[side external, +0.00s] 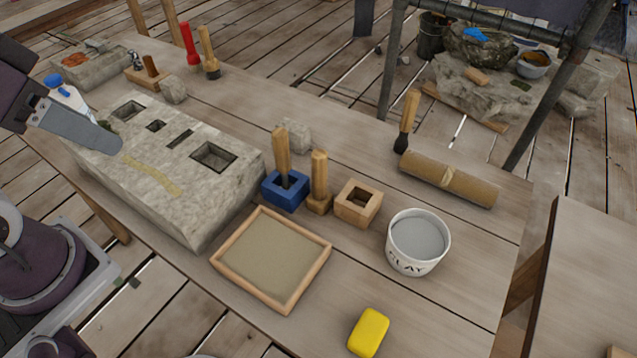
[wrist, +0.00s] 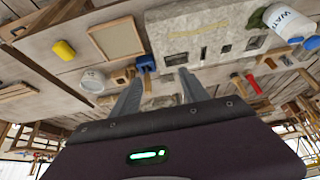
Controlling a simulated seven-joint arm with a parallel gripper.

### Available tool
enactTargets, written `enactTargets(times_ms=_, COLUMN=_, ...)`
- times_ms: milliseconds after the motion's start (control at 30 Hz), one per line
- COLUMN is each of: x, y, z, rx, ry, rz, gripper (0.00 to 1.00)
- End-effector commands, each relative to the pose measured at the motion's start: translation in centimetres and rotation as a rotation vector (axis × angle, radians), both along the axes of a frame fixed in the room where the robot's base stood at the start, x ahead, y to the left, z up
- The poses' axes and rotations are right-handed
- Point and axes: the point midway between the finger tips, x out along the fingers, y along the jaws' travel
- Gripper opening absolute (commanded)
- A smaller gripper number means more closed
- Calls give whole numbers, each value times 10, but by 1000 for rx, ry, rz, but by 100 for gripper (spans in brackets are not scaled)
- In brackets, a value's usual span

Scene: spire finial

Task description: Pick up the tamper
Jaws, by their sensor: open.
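A wooden piece with an upright handle on a square foot, which looks like the tamper (side external: 319,182), stands on the table between a blue square holder (side external: 285,190) and a wooden square block with a hole (side external: 358,203). Another wooden-handled tool (side external: 282,155) stands in the blue holder. My gripper (wrist: 160,76) is open and empty in the wrist view, its fingers wide apart, with the blue holder (wrist: 146,63) beyond the gap. In the side view a grey finger of it shows above the stone block at left, well away from the tamper.
A stone block with several sockets (side external: 215,205) lies left of the tamper. A framed sand tray (side external: 228,278), clay bucket (side external: 394,256) and yellow sponge (side external: 369,332) lie nearer the front. A cardboard tube (side external: 447,178), brush (side external: 408,120) and small stone (side external: 294,136) are behind.

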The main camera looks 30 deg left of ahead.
Motion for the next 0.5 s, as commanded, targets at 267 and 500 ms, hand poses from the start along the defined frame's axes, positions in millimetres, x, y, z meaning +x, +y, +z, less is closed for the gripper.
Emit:
enactTargets(times_ms=267, x=20, y=-5, z=9, rx=-52, ry=39, rz=57, gripper=52)
enactTargets(times_ms=500, x=151, y=-58, z=-2, rx=-255, ry=271, rz=467, gripper=52)
